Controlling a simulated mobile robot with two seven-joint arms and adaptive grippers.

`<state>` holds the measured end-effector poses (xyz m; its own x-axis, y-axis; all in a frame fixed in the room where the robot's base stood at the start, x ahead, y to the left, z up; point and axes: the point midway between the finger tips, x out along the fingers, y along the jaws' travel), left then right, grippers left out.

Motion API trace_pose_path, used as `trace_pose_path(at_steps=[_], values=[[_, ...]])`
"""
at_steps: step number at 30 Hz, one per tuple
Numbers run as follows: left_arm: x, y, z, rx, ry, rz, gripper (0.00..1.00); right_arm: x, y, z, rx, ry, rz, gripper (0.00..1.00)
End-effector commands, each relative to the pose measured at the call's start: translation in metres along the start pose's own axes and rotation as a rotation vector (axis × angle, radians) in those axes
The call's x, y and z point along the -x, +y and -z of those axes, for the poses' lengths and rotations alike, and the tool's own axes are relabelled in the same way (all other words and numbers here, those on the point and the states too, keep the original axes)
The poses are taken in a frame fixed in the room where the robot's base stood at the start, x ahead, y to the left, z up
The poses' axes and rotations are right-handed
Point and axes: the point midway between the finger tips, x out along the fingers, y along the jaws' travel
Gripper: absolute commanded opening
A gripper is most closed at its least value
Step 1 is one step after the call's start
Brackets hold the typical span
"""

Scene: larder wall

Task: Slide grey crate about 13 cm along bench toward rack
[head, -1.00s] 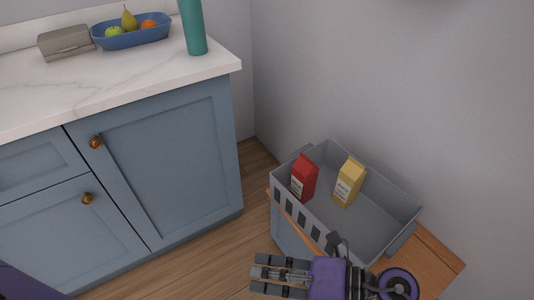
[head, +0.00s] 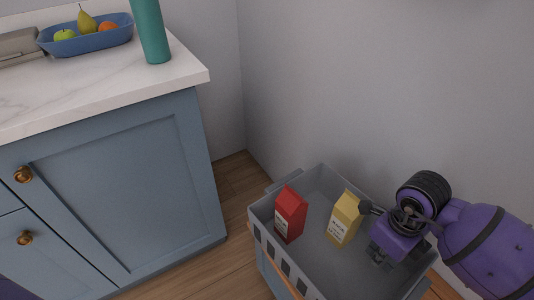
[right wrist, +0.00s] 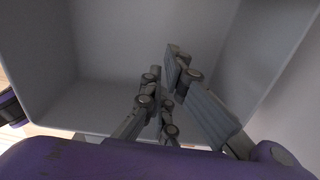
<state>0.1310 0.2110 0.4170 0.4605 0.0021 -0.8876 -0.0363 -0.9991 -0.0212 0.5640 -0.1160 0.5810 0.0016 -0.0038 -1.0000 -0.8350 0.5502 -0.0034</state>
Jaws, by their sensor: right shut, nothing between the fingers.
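The grey crate (head: 313,246) sits on a wooden bench (head: 429,291) at the lower right of the head view. It has slots along its front side and holds a red carton (head: 290,214) and a yellow carton (head: 343,219), both upright. My right gripper (head: 380,260) reaches down into the right part of the crate, right of the yellow carton. In the right wrist view its fingers (right wrist: 164,78) are shut and empty, with the grey crate walls (right wrist: 105,45) around them. I cannot tell whether they touch a wall. My left gripper is out of view. No rack shows.
A grey wall (head: 370,80) runs close behind the crate. A blue cabinet (head: 125,190) with a marble top (head: 105,90) stands at the left. On it are a blue fruit bowl (head: 90,42) and a teal bottle (head: 150,30). Bare wood floor (head: 235,190) lies between.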

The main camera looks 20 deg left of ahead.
Motion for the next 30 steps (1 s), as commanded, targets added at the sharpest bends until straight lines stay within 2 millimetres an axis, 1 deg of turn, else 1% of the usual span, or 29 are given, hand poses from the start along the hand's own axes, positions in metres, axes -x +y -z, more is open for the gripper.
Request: trace_pose_path(at_steps=[9,13,14,15,18,21,24,30], values=[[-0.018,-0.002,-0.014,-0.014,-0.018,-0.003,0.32,-0.068,0.003,0.001,-0.001,0.003,-0.009,0.00],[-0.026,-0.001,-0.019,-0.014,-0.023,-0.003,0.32,-0.094,0.003,0.001,0.000,0.002,-0.008,0.00],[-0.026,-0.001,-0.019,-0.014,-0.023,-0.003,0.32,-0.097,0.002,0.003,0.000,0.002,-0.007,0.00],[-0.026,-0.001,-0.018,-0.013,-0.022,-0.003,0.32,-0.094,0.001,0.013,-0.001,0.002,-0.005,0.00],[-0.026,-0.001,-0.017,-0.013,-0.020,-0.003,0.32,-0.091,0.002,0.026,0.000,0.000,-0.004,0.00],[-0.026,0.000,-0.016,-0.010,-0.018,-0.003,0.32,-0.091,0.002,0.035,0.000,-0.001,-0.004,0.00],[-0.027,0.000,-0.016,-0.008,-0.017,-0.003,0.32,-0.091,0.002,0.039,0.001,-0.002,-0.004,0.00],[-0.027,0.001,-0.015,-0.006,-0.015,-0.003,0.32,-0.090,0.002,0.040,0.001,-0.002,-0.004,0.00]])
